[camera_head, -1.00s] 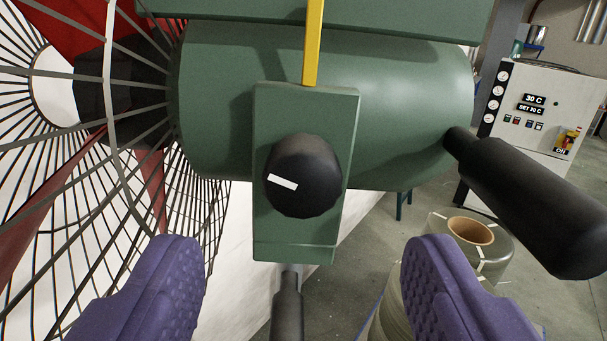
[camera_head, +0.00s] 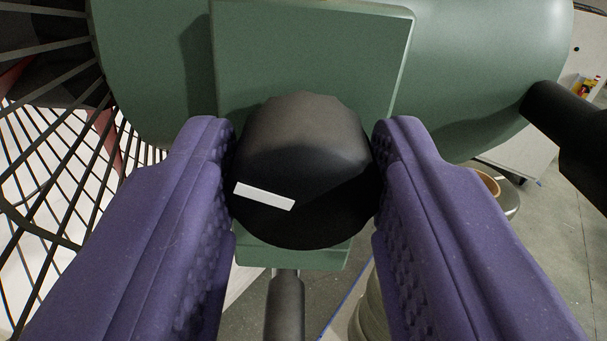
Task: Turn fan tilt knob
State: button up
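The fan tilt knob (camera_head: 305,155) is a round black knob with a white pointer mark. The mark lies left of the knob's middle and slopes slightly down to the right. The knob sits on a green plate (camera_head: 310,55) on the green fan motor housing (camera_head: 480,70). My gripper (camera_head: 305,165) straddles the knob, with one purple textured finger on its left side and one on its right. Both fingers appear to touch the knob's sides. The exact contact points are partly hidden.
The fan's wire cage (camera_head: 60,190) is close on the left. A black handle (camera_head: 570,125) juts out on the right. A dark post (camera_head: 285,305) hangs below the plate. A container with a brown opening (camera_head: 487,183) stands on the floor behind.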

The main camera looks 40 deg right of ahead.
jog(key=b, duration=0.1)
jog(key=n+b, duration=0.1)
jog(key=b, duration=0.1)
jog(key=shift+f+n, duration=0.3)
jog(key=shift+n+b, duration=0.6)
jog(key=shift+r+n+b, duration=0.2)
jog(key=shift+n+b, duration=0.35)
jog(key=shift+n, duration=0.25)
jog(key=shift+r, duration=0.1)
jog(key=o, duration=1.1)
jog(key=shift+c, duration=0.2)
